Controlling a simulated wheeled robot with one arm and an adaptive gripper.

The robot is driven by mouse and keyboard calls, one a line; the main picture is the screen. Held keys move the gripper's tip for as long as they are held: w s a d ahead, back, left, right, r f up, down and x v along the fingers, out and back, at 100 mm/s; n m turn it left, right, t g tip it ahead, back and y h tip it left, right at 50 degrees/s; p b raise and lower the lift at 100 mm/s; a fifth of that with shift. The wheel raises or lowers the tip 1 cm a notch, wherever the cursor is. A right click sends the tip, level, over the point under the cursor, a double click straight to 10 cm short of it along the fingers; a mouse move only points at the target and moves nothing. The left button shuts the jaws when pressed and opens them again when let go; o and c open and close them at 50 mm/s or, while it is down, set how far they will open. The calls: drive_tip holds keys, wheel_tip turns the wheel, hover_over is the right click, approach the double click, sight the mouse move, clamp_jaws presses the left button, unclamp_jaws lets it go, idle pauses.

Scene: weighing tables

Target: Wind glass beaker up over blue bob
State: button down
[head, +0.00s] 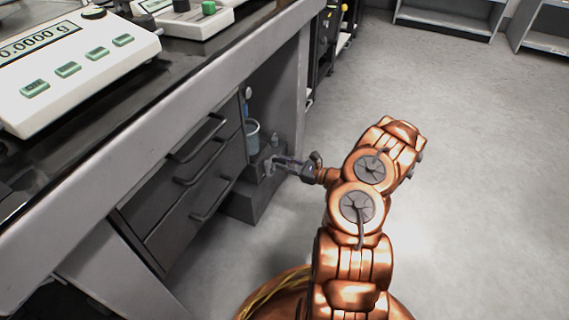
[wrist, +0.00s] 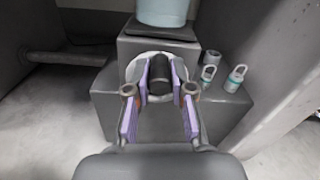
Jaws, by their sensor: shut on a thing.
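The glass beaker (head: 252,138) stands under the bench beside the drawers, on a dark raised block (wrist: 158,48). Its lower part also shows at the top of the wrist view (wrist: 163,12). The small blue bob (head: 248,93) hangs above the beaker's rim, apart from it, in the head view. It is out of the wrist view. My gripper (head: 272,165) is at the front of the grey stand below the beaker. In the wrist view its purple-padded fingers (wrist: 160,88) are shut on a dark round knob (wrist: 160,70) with a pale disc behind it.
The floor (head: 480,160) at right is clear.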

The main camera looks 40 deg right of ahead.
drive_tip(key=shift+r+m+p, duration=0.1)
drive_tip(key=shift+m+p, duration=0.2)
drive_tip(key=shift+p, duration=0.1)
drive_tip(key=shift+w+d+m+p, duration=0.15)
drive_tip(key=shift+d+m+p, duration=0.1)
drive_tip(key=shift+m+p, duration=0.65)
wheel_tip(320, 180, down, 6)
drive_tip(key=w+d+m+b, duration=0.1)
drive_tip(key=m, duration=2.2)
drive_tip(key=shift+w+d+b, duration=0.15)
drive_tip(key=shift+d+b, duration=0.2)
drive_tip(key=shift+d, duration=0.05)
drive_tip(key=shift+m, duration=0.3)
drive_tip(key=c, duration=1)
unclamp_jaws()
